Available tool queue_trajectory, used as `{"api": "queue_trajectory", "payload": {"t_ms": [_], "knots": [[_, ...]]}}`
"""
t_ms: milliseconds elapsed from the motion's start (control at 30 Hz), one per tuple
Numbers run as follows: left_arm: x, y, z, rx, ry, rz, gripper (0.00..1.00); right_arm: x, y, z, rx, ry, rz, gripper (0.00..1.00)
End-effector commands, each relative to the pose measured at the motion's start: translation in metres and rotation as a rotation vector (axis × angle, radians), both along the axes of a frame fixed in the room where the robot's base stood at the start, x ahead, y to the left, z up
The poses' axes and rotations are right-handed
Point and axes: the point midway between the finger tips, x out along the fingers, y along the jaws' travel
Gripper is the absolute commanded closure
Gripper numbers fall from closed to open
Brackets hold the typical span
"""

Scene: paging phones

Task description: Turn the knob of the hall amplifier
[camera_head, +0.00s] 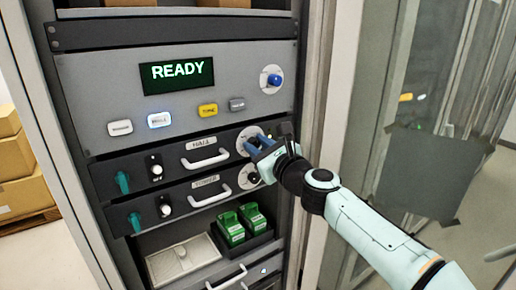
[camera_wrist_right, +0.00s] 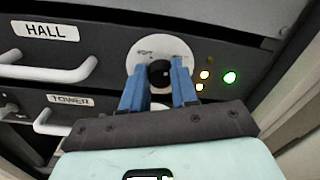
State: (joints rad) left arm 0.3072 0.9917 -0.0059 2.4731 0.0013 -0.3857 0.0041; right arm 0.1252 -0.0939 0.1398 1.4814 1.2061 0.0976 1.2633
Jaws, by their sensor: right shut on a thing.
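The hall amplifier (camera_head: 168,160) is a dark rack unit with a HALL label, a white handle and a round white dial at its right end. Its black knob (camera_wrist_right: 159,72) sits in the middle of the white dial plate (camera_wrist_right: 142,48) in the right wrist view. My right gripper (camera_wrist_right: 159,80) has its two blue fingers on either side of this knob, shut on it. In the head view the right gripper (camera_head: 259,143) covers most of the dial. My left gripper is not in view.
Below is the tower amplifier (camera_head: 150,207) with a similar dial. Above, a grey panel (camera_head: 100,95) shows READY and has several buttons and a blue knob (camera_head: 273,79). Yellow and green lights (camera_wrist_right: 229,77) glow right of the hall dial. Green blocks (camera_head: 230,228) sit lower down.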

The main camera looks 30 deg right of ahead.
Motion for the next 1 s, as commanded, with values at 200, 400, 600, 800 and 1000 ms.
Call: {"api": "queue_trajectory", "payload": {"t_ms": [200, 400, 600, 800, 1000], "knots": [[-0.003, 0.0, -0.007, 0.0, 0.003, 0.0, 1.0, 0.0, 0.001, -0.002, -0.208, -0.015, 0.0, 1.0], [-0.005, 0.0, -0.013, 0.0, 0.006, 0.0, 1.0, 0.0, 0.001, -0.002, -0.397, -0.031, 0.0, 1.0], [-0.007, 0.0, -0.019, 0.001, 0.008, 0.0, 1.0, 0.0, 0.001, -0.003, -0.587, -0.046, -0.001, 1.0], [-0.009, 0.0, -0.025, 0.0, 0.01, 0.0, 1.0, 0.0, 0.001, -0.003, -0.777, -0.06, -0.001, 1.0], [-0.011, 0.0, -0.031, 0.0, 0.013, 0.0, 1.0, 0.0, 0.001, -0.004, -0.966, -0.076, 0.001, 1.0]]}}
